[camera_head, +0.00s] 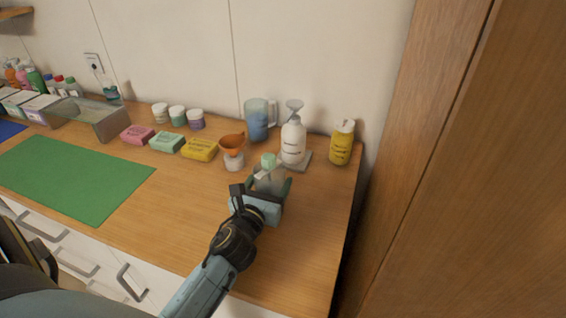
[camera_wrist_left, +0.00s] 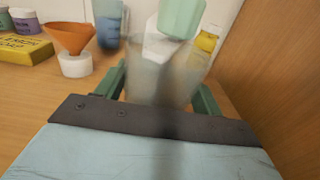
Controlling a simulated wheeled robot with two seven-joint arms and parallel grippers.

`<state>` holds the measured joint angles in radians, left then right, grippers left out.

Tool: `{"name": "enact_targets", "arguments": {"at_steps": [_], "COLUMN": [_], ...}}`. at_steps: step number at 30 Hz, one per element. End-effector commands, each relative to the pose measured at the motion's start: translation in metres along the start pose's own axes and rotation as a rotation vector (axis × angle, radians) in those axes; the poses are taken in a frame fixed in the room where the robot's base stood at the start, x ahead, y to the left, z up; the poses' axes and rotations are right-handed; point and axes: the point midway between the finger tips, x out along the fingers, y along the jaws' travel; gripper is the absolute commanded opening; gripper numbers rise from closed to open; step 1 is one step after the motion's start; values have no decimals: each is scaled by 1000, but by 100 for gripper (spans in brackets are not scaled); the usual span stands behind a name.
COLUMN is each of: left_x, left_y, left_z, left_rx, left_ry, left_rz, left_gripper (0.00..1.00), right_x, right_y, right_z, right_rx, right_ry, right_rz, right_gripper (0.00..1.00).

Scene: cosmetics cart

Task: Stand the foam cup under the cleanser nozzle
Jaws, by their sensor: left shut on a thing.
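My left gripper (camera_head: 270,186) is shut on a translucent, greyish cup (camera_wrist_left: 160,75), held between its green fingers with the rim up. A mint-green piece (camera_head: 268,160) shows above the cup, and it also shows large in the left wrist view (camera_wrist_left: 181,16); I cannot tell whether it touches the cup. A white bottle with a pale grey nozzle head (camera_head: 293,138) stands upright on a grey pad (camera_head: 304,160), behind and right of the gripper. The cup is apart from that pad. Its base is hidden by the gripper. My right gripper is not in view.
An orange funnel (camera_head: 232,143) on a white jar stands left of the gripper. A blue pitcher (camera_head: 257,120) stands behind and a yellow bottle (camera_head: 341,144) at the right. Soap boxes and a green mat (camera_head: 70,175) lie left. The front right counter is clear.

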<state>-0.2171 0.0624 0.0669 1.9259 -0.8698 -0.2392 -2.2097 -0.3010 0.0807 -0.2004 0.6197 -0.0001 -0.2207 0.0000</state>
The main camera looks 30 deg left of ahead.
Motion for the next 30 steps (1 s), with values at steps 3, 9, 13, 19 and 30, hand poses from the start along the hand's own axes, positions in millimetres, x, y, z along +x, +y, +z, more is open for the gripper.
{"name": "enact_targets", "arguments": {"at_steps": [3, 9, 13, 19, 30], "left_x": [30, 56, 62, 86, 99], "left_y": [0, 0, 0, 0, 0], "left_z": [2, 1, 1, 1, -14], "left_rx": [0, -1, 0, 0, -2], "left_ry": [-4, -2, -2, -2, 0], "left_rz": [0, 0, 0, 1, 1], "left_gripper": [33, 33, 33, 33, 33], "right_x": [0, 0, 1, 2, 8], "right_y": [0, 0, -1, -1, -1], "right_z": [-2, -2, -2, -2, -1], "right_rx": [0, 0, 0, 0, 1], "right_ry": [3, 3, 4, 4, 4], "right_rz": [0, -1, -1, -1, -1], "right_gripper": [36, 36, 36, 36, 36]}}
